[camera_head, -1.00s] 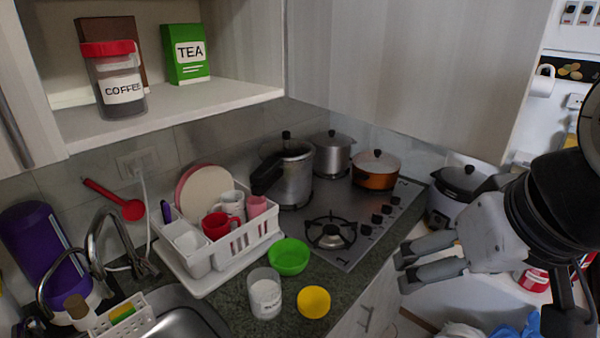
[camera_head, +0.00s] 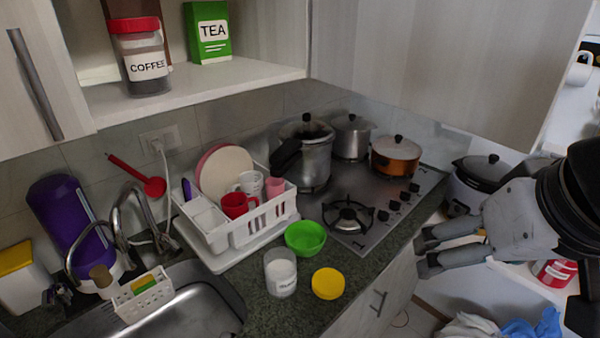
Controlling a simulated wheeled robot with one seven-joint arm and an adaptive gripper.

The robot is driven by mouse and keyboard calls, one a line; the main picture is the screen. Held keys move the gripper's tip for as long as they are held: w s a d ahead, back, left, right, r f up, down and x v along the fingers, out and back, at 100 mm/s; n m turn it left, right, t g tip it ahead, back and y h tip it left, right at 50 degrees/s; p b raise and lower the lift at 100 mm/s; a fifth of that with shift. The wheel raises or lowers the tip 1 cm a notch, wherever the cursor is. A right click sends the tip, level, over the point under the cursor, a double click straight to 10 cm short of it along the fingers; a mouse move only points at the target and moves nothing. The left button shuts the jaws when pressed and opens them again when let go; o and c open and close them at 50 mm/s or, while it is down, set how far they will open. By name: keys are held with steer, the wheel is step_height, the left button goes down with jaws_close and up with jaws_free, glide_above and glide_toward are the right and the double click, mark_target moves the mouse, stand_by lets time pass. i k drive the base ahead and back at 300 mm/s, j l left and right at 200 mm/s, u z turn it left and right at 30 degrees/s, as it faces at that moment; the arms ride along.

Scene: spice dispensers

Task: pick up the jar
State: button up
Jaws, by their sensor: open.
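A clear jar (camera_head: 281,273) with white contents and a small label stands upright and open on the counter. A round yellow lid (camera_head: 328,283) lies just to its right. A second jar, marked COFFEE (camera_head: 143,60), has a red lid and dark contents and stands on the open shelf at upper left. My gripper (camera_head: 424,252) is at the right, open and empty, its fingers pointing left. It is apart from both jars, to the right of the clear jar and the lid.
A green bowl (camera_head: 306,238) sits behind the clear jar, beside a white dish rack (camera_head: 255,232) with cups and plates. The sink (camera_head: 215,305) is to the left. A stove (camera_head: 385,222) with pots is behind. A green TEA box (camera_head: 208,32) stands near the coffee jar.

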mark_target(280, 264)
steer(key=l+u, duration=0.2)
steer(key=l, duration=0.25)
steer(key=k+l+u, duration=0.2)
steer(key=l, duration=0.25)
steer(key=k+l+u, duration=0.2)
steer(key=l, duration=0.25)
steer(key=l+u, duration=0.2)
steer(key=l, duration=0.2)
steer(key=k+l+u, duration=0.15)
steer(key=l, duration=0.25)
steer(key=k, duration=0.05)
